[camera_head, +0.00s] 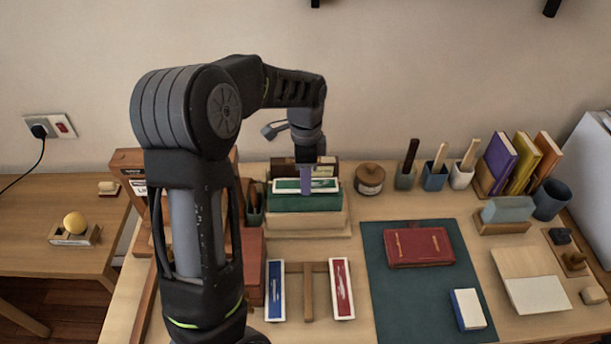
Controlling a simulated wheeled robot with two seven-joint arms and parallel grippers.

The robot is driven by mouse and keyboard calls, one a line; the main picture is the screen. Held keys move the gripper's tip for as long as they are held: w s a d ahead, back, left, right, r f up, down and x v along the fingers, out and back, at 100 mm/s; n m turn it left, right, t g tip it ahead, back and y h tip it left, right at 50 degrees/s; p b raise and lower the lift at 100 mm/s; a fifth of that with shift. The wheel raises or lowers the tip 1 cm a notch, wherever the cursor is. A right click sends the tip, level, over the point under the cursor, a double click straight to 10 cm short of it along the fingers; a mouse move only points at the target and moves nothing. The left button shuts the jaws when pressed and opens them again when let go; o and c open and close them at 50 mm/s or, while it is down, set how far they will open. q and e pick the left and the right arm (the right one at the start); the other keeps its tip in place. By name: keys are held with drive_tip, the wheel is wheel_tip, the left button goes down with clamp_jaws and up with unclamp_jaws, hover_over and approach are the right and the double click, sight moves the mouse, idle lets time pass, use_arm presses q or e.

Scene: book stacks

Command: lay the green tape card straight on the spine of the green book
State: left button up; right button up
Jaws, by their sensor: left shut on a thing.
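The green tape card (286,186), green with a white border, is level at the far side of the table, just over the green book (293,203). My left gripper (306,188) points down and is shut on the card near its middle, its grey fingers hiding part of it. The card runs left to right, roughly along the book's spine. I cannot tell whether it touches the spine. The book lies in a pale wooden cradle (300,222). My right gripper is not in view.
A blue card (275,290) and a red card (342,288) lie by a wooden rack (307,292). A red book (418,247) lies on the dark green mat (408,310). A round wooden pot (370,179) stands close right of the cradle. My left arm hides the table's left part.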

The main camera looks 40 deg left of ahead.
use_arm(q)
drive_tip(key=shift+f+b, duration=0.9)
drive_tip(key=shift+f, duration=0.4)
idle(1.3)
drive_tip(key=o, duration=1.4)
drive_tip(key=shift+r, duration=0.15)
drive_tip(key=shift+r+p, duration=2.6)
drive_tip(key=shift+r, duration=0.8)
